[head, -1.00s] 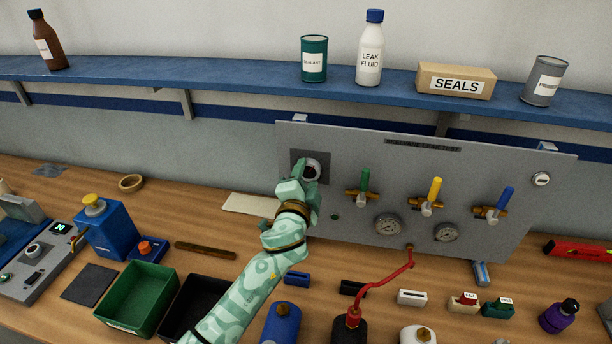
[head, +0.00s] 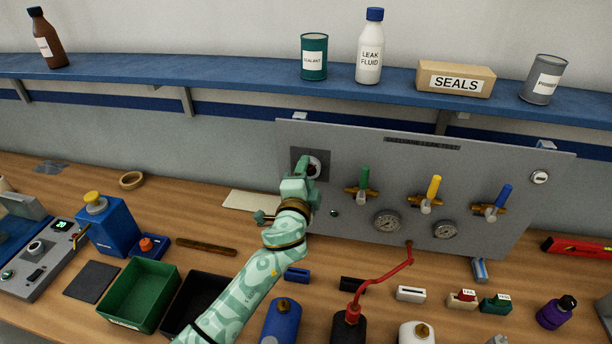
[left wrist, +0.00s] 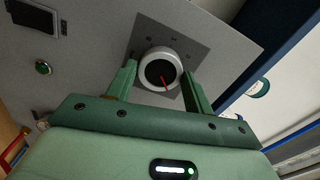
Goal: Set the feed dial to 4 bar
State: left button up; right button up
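The feed dial (head: 317,165) is a round knob with a pale rim and dark face on a dark grey plate, at the upper left of the grey panel. My left gripper (head: 304,170) is in front of it and hides part of it. In the left wrist view the dial (left wrist: 160,71) shows between the fingers of my left gripper (left wrist: 158,76), its red pointer towards the lower right. The fingers are apart, one to each side of the dial; contact cannot be told. The scale marks are too small to read. My right gripper is out of view.
The panel (head: 480,160) also carries green (head: 364,178), yellow (head: 433,187) and blue (head: 504,196) valve handles and two gauges, right of the dial. A blue shelf (head: 230,85) runs above. A red hose (head: 385,283) and green bin (head: 140,296) are below.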

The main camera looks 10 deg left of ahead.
pick_arm(q)
jog(key=o, duration=0.3)
jog(key=s, duration=1.6)
jog(key=shift+s+b, duration=0.2)
jog(key=shift+b, duration=0.2)
